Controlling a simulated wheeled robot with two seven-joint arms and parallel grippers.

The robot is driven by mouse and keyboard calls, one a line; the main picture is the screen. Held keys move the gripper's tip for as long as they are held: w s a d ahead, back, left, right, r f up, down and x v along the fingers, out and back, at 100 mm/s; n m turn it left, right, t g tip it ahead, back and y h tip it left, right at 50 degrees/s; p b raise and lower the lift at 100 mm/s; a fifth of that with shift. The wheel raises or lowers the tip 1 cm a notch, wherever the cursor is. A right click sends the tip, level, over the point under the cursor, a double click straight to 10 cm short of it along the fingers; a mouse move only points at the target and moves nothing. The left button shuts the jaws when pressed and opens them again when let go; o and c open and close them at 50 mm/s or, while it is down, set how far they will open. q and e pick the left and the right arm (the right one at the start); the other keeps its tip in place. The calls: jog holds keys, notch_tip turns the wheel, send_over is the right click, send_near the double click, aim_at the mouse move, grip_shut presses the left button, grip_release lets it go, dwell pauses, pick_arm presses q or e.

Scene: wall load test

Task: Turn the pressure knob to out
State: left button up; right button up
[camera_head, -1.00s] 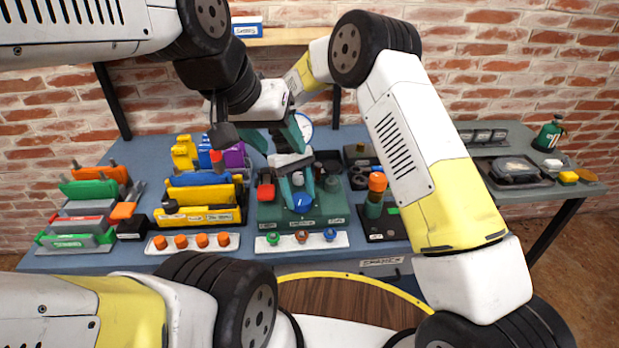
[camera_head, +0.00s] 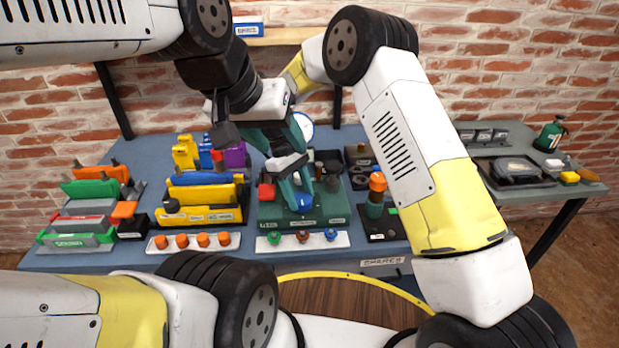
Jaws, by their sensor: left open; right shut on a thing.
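A green panel unit (camera_head: 268,213) stands on the blue bench with a blue knob (camera_head: 304,203) at its front middle. Small labels run along the panel's front edge, too small to read. My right gripper (camera_head: 299,194) reaches down from behind my left one, its teal fingers shut on the blue knob, hiding part of it. My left gripper (camera_head: 286,150) is above, with teal fingers spread apart and nothing seen between them. It overlaps the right hand in this view. Which way the knob points cannot be made out.
A white strip with small coloured knobs (camera_head: 302,240) lies in front. An orange-topped green post (camera_head: 375,200) stands right. Yellow and blue holders (camera_head: 203,197) stand left. My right arm hides some bench on the right.

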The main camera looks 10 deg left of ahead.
jog(key=o, duration=1.4)
jog(key=shift+c, duration=0.2)
jog(key=v, duration=0.7)
jog(key=shift+a+r, duration=0.15)
jog(key=shift+r, duration=0.2)
jog(key=shift+w, duration=0.1)
